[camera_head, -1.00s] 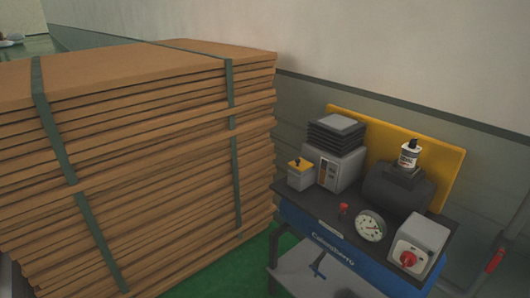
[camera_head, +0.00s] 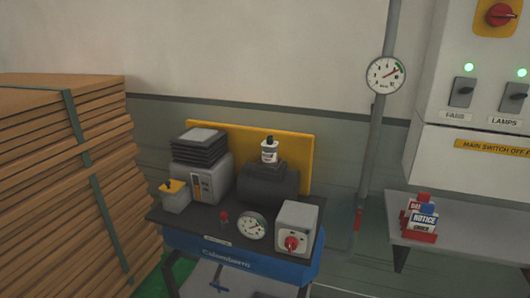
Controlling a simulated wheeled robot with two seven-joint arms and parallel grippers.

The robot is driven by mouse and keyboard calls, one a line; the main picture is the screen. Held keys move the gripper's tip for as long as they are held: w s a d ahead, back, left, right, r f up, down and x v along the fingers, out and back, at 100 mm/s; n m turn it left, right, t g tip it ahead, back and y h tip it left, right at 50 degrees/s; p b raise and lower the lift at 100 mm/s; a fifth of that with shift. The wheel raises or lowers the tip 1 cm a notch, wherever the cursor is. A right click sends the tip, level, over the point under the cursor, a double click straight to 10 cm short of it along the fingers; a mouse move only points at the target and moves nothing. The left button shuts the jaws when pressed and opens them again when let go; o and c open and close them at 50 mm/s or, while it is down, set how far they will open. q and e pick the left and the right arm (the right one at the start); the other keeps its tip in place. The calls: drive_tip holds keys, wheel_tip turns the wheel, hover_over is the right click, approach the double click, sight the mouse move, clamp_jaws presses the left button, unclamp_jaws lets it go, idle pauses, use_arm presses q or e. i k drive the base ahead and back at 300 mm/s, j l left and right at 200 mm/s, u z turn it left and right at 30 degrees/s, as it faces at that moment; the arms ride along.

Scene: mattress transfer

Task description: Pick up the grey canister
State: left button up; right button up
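I see nothing that is plainly a loose grey canister. The nearest match is a dark grey rounded tank (camera_head: 268,186) on top of the blue cart (camera_head: 240,258). A small white bottle (camera_head: 269,152) with a black cap and a label stands upright on the tank's block. A grey box with black fins (camera_head: 203,172) and a small pale container with a yellow top (camera_head: 175,196) are to its left. A dial gauge (camera_head: 252,226) and a grey box with a red knob (camera_head: 296,229) are in front. Neither of my grippers is in view.
A tall stack of strapped brown sheets (camera_head: 60,180) stands at the left, close to the cart. A vertical pipe with a gauge (camera_head: 385,75) rises right of the cart. A grey bench (camera_head: 460,231) bears small boxes (camera_head: 419,217) below a switch panel (camera_head: 470,100).

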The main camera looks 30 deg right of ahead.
sight(269, 152)
drive_tip(key=i+j+z, duration=0.1)
drive_tip(key=i+z, duration=0.15)
drive_tip(key=z, duration=0.25)
drive_tip(key=i+j+z, duration=0.15)
drive_tip(key=i+z, duration=0.15)
drive_tip(key=z, duration=0.15)
